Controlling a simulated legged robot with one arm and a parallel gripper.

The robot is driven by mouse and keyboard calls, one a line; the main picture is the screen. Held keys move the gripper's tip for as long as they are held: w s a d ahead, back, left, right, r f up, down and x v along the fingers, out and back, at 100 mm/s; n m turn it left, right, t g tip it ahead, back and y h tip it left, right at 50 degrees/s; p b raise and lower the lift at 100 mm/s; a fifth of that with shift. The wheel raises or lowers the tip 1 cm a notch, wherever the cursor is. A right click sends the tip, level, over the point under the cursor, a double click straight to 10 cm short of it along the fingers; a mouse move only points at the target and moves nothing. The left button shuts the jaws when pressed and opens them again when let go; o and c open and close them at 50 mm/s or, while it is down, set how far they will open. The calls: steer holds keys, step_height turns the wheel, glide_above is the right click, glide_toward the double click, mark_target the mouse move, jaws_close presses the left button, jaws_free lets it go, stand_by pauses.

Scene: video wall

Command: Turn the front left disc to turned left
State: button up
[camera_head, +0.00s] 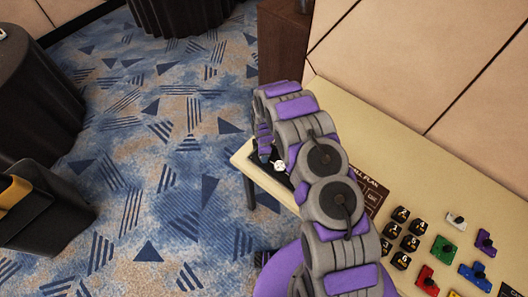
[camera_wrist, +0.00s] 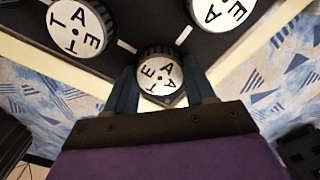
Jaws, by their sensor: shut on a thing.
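My gripper (camera_wrist: 160,85) is shut on a disc (camera_wrist: 159,76) with a white lettered face and dark ribbed rim, one finger on each side. This disc sits at the near corner of a dark panel (camera_wrist: 125,52). Two similar discs stand apart from my fingers: one at upper left (camera_wrist: 78,28) and one at upper right (camera_wrist: 224,8), cut off by the frame. In the head view, my arm hides most of the panel; a small white disc face (camera_head: 278,165) shows beside my gripper (camera_head: 264,150).
The panel lies near the left end of a cream table (camera_head: 425,140). Black numbered blocks (camera_head: 401,214) and coloured pieces (camera_head: 441,250) lie to the right. A dark bin (camera_head: 45,215) and a black-draped table (camera_head: 35,95) stand left. Patterned carpet (camera_head: 150,150) is open between.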

steer(key=shift+w, duration=0.1)
stand_by(0.3)
steer(key=o, duration=1)
steer(key=shift+o, duration=0.2)
step_height(320, 180, up, 17)
steer(key=shift+r, duration=0.15)
steer(key=shift+a, duration=0.1)
